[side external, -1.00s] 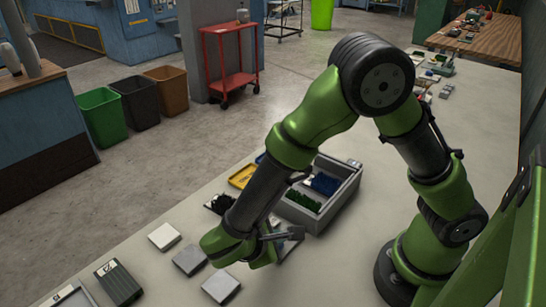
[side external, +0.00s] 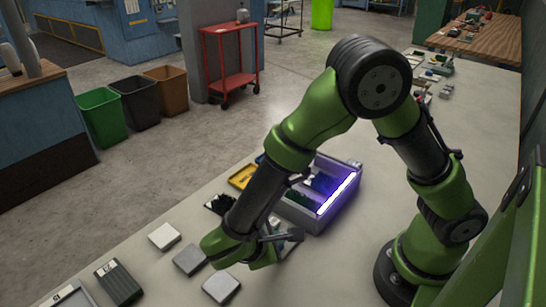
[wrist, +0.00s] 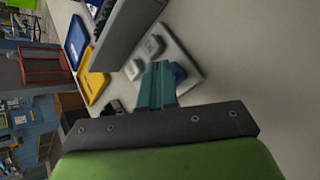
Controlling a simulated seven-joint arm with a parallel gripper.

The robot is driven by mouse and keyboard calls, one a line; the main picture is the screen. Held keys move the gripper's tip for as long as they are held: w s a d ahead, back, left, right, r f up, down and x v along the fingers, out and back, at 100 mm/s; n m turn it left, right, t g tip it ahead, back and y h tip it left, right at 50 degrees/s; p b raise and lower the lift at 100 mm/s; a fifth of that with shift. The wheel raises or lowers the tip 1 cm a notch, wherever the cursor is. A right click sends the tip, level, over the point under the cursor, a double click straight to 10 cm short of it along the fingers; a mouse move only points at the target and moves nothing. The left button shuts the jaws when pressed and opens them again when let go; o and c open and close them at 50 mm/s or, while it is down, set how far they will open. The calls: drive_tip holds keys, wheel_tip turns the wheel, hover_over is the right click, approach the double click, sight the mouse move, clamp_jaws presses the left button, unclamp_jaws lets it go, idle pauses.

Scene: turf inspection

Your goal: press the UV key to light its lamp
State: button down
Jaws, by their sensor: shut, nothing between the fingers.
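The lamp (side external: 338,194) glows violet-white along the near right side of the grey box (side external: 307,217) that holds green and blue pieces. The key panel (side external: 292,243) lies in front of the box, partly behind my gripper. The fingers hide part of the panel. I cannot read any key's label or tell whether the tips touch a key.
A yellow tray (side external: 242,176) and a black tray (side external: 219,204) stand left of the box. Several flat pads, including a white one (side external: 165,236) and a grey one (side external: 189,260), lie on the near left bench (side external: 140,250).

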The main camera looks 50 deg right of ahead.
drive_tip(key=shift+r, duration=0.65)
drive_tip(key=shift+r, duration=0.1)
wheel_tip(320, 180, up, 6)
drive_tip(key=shift+f, duration=0.1)
idle(0.4)
